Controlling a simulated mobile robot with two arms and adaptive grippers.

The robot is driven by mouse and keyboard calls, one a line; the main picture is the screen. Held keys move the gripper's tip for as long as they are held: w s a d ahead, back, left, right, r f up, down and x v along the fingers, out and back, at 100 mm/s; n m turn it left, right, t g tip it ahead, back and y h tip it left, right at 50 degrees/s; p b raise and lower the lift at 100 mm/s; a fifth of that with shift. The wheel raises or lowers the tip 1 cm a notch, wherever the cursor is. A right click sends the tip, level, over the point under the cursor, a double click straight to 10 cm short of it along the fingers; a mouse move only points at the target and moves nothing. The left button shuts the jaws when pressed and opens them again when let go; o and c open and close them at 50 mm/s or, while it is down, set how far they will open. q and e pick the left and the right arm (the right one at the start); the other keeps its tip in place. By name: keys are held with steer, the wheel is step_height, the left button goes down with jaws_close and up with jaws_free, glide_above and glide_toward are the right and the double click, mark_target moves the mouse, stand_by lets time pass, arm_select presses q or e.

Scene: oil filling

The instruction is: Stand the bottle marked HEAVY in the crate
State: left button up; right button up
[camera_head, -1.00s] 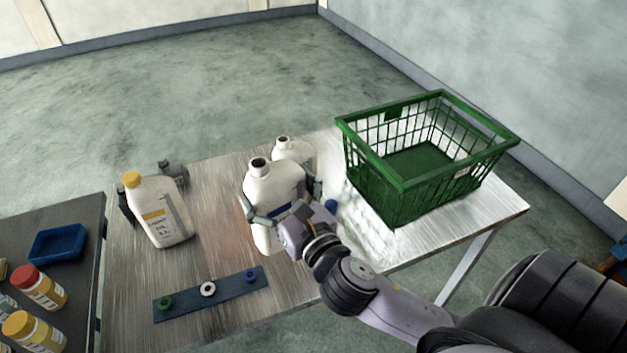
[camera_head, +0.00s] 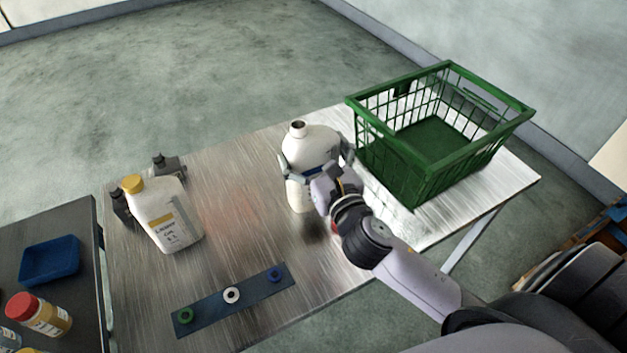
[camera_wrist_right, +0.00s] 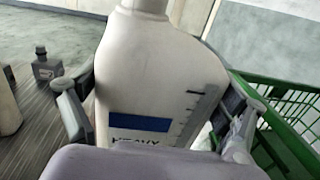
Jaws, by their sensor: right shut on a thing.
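The white bottle (camera_head: 306,150), open at the neck, is upright in my right gripper (camera_head: 318,166), which is shut around its body. In the wrist view its label (camera_wrist_right: 138,134) has a blue band and the partly covered word HEAVY. I cannot tell whether its base touches the table. The green crate (camera_head: 416,190) stands to its right on the table's right end, and its visible floor is empty. The bottle is outside the crate, left of its near left side. In the wrist view the crate (camera_wrist_right: 285,120) shows at the right. My left gripper is not in view.
A yellow-capped white bottle (camera_head: 165,215) stands at the table's left, with small grey bottles (camera_head: 168,165) behind it. A blue strip with coloured rings (camera_head: 205,308) lies near the front edge. A dark side table holds a blue tray (camera_head: 50,262) and capped bottles (camera_head: 40,315).

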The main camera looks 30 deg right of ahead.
mark_target(318, 174)
step_height(318, 174, down, 4)
steer(key=shift+r+b, duration=0.15)
steer(key=shift+b, duration=0.2)
step_height(318, 174, down, 4)
steer(key=shift+r+b, duration=0.2)
steer(key=shift+b, duration=0.5)
steer(key=shift+f, duration=0.25)
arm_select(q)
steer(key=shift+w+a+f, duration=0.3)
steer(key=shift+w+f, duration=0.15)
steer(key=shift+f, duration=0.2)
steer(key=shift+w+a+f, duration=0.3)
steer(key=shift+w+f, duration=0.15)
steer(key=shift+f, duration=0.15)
arm_select(e)
steer(key=shift+f, duration=0.25)
steer(key=o, duration=1)
steer(key=shift+r, duration=0.1)
steer(key=shift+c, duration=0.2)
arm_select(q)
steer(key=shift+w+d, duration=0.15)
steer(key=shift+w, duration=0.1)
arm_select(e)
steer(key=shift+o, duration=0.5)
